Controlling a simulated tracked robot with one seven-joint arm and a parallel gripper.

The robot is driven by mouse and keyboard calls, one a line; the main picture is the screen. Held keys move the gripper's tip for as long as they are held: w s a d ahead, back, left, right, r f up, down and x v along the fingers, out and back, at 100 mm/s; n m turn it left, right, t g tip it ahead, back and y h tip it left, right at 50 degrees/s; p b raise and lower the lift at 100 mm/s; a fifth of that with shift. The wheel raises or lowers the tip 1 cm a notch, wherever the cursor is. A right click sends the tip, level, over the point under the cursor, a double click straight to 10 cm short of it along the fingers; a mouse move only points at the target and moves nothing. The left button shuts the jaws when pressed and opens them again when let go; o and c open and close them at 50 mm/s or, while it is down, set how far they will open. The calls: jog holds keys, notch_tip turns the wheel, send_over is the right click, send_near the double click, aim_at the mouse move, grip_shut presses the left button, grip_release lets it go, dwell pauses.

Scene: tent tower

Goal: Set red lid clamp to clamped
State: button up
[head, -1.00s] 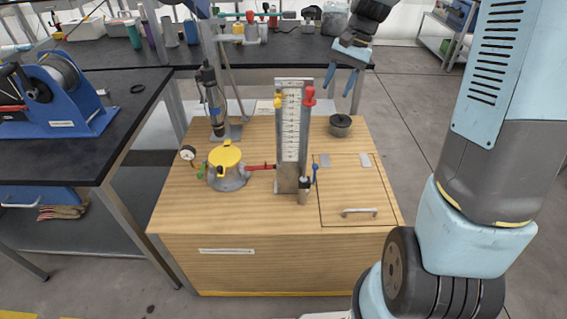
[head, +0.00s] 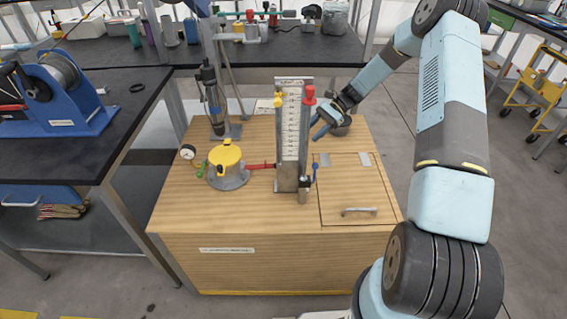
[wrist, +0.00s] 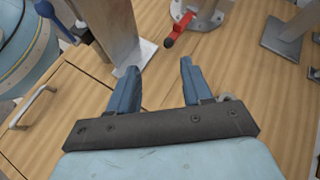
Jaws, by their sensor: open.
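The red lid clamp (head: 262,166) is a red lever that sticks out to the right from the yellow-lidded grey pot (head: 228,180), toward the tall scale post. In the wrist view the red clamp (wrist: 180,26) shows at the top, beyond my fingertips, beside the pot's grey flange. My gripper (head: 315,128) is open and empty, right of the scale post and above the wooden bench top. In the wrist view my gripper (wrist: 158,68) has both blue fingers apart, with only bench top between them. The clamp's joint at the pot is too small to read clearly.
The upright scale post (head: 293,135), with red and yellow knobs, stands between my gripper and the pot. A clamp stand (head: 213,100) is behind the pot. Bare wood (head: 250,220) lies in front.

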notch_tip(320, 180, down, 6)
jog(key=w+m+y, duration=0.1)
jog(key=m+y, duration=0.1)
send_near(262, 166)
jog(key=s+f, duration=0.1)
jog(key=s+a+f, duration=0.1)
jog(key=f, duration=0.1)
jog(key=shift+s, duration=0.4)
jog(key=shift+c, duration=0.4)
jog(key=shift+f, duration=0.1)
grip_shut()
jog(key=shift+s, duration=0.1)
